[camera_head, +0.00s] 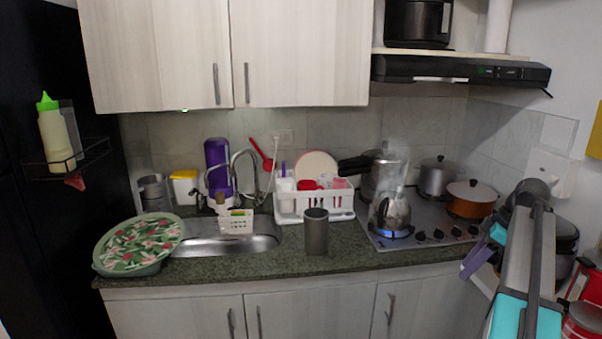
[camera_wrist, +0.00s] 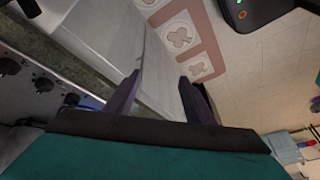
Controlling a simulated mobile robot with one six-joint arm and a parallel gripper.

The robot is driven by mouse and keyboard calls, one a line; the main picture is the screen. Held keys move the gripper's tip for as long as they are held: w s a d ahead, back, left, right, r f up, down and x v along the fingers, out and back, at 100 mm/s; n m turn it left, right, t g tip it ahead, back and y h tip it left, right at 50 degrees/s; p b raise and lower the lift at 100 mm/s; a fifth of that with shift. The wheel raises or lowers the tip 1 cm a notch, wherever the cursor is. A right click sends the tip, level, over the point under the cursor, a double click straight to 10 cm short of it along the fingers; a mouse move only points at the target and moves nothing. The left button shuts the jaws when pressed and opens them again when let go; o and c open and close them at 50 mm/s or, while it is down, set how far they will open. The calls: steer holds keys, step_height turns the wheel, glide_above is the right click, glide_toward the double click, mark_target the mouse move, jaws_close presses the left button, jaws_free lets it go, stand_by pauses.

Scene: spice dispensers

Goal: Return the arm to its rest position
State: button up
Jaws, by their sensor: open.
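My arm stands at the right side of the head view, with its grey link upright in front of the stove's right end. My gripper (camera_head: 478,256) shows there as purple fingers close to the counter's front right edge. In the wrist view, the two purple fingers of my gripper (camera_wrist: 158,92) are spread apart with nothing between them. Past them I see the cabinet front and the floor. Part of the gripper is hidden behind my own arm in the head view.
A stove (camera_head: 420,228) with a kettle (camera_head: 391,214) over a blue flame and pots is left of my arm. A grey cylinder (camera_head: 316,232) stands near the counter's front edge. Red items (camera_head: 583,318) crowd the lower right. The wrist view shows tiled floor (camera_wrist: 255,70).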

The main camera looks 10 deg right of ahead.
steer(key=w+a+f+n+g+y, duration=0.2)
steer(key=w+a+f+g, duration=0.15)
steer(key=a+f, duration=1.35)
steer(key=s+a+f+g, duration=0.3)
steer(key=a+f, duration=1)
steer(key=f, duration=0.4)
steer(key=s+a+f+m+g+h, duration=0.1)
steer(key=s+a+f+g+h, duration=0.15)
steer(key=s+a+f, duration=1.05)
steer(key=s+f+m+t+h, duration=0.1)
steer(key=s+f+m+h, duration=0.2)
steer(key=s+f+m, duration=0.6)
steer(key=s+f, duration=0.2)
steer(key=s, duration=0.3)
steer(key=shift+s+d+f+m, duration=0.3)
steer(key=shift+d, duration=0.1)
